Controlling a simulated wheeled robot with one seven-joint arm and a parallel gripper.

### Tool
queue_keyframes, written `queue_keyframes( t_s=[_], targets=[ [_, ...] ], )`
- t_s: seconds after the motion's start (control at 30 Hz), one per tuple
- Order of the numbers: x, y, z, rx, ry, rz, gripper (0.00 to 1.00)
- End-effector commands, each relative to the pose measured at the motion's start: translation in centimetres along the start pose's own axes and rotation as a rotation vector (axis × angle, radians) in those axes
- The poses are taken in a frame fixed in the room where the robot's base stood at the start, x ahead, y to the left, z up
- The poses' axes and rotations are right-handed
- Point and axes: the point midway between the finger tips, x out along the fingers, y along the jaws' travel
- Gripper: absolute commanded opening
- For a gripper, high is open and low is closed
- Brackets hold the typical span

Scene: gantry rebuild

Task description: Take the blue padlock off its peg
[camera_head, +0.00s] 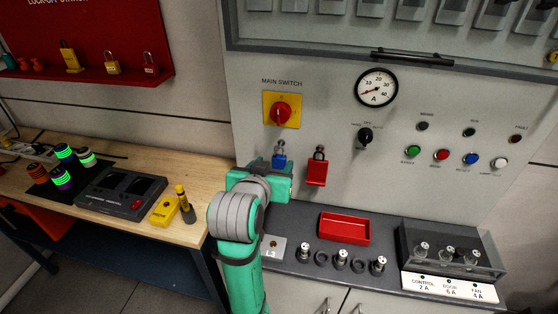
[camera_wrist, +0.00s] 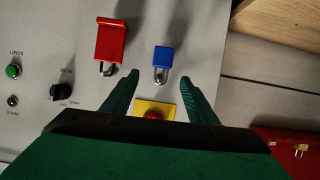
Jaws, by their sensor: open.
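The blue padlock (camera_head: 279,162) hangs from its peg on the grey panel, below the main switch. It also shows in the wrist view (camera_wrist: 163,57), which is turned upside down, with its metal shackle toward the switch. My gripper (camera_wrist: 172,74) is open and empty. Its two green fingers point at the panel, with the padlock roughly between and beyond their tips. I see no contact. In the head view my green gripper body is just below the padlock and the fingertips are unclear. The peg itself is hard to make out.
A red padlock or tag (camera_head: 316,172) hangs just right of the blue padlock. The yellow main switch with red knob (camera_head: 281,112) is above. A red tray (camera_head: 345,229) sits on the ledge below. A wooden bench (camera_head: 190,165) stands at left.

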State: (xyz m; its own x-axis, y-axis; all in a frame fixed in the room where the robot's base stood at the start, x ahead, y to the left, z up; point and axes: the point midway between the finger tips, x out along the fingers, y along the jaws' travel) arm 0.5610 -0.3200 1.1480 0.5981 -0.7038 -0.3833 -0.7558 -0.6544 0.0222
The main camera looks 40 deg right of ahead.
Motion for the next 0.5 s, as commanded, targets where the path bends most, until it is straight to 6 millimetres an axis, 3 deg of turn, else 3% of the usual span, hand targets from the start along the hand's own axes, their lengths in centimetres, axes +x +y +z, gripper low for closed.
queue_keyframes(
  t_s=[0.1, 0.5],
  targets=[
    [1.9, 0.0, 0.1, 0.0, -0.002, 0.002, 0.53],
    [5.4, -0.1, 0.2, 0.0, -0.002, 0.002, 0.53]
  ],
)
